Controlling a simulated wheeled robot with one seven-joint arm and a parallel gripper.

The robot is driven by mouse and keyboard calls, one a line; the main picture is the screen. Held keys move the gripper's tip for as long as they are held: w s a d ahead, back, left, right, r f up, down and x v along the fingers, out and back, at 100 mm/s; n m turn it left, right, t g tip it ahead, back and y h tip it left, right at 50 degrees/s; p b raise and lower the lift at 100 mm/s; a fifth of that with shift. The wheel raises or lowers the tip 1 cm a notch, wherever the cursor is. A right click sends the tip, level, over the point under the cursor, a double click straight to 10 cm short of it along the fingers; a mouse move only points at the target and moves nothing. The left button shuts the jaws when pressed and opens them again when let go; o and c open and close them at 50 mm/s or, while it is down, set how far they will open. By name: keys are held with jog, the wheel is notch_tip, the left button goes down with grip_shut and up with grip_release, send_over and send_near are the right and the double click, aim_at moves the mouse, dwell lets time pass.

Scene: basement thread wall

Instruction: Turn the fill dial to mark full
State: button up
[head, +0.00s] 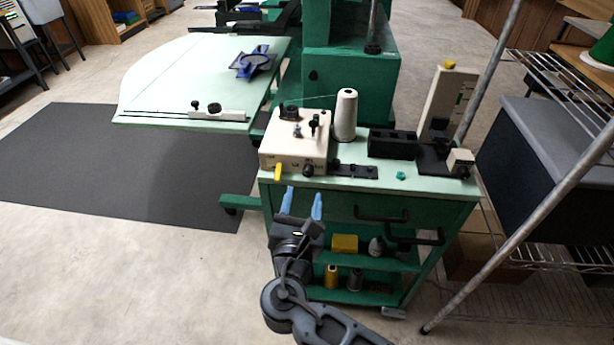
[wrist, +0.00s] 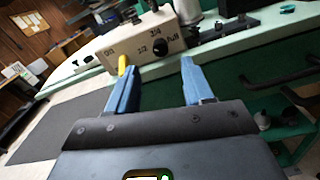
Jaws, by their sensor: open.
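A cream winder box (head: 294,140) stands on the green cart top. On its front face are a round black dial knob (head: 308,170) and a yellow lever (head: 278,171) at the left. In the wrist view the black knob (wrist: 160,46) has printed marks around it, with 1/2 at its left, 3/4 above and Full at its right; where it points is too small to tell. The yellow lever (wrist: 123,64) shows just beyond the left fingertip. My gripper (head: 303,192) is open and empty, its blue fingers pointing at the front face, short of the knob.
A white thread cone (head: 345,115) stands behind the box, and a black block (head: 392,144) sits to its right. Black drawer handles (head: 382,214) jut from the cart's front. A slanted metal pole (head: 530,125) stands at the right.

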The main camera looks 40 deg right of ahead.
aim_at(308, 175)
jog(key=shift+x, duration=3.55)
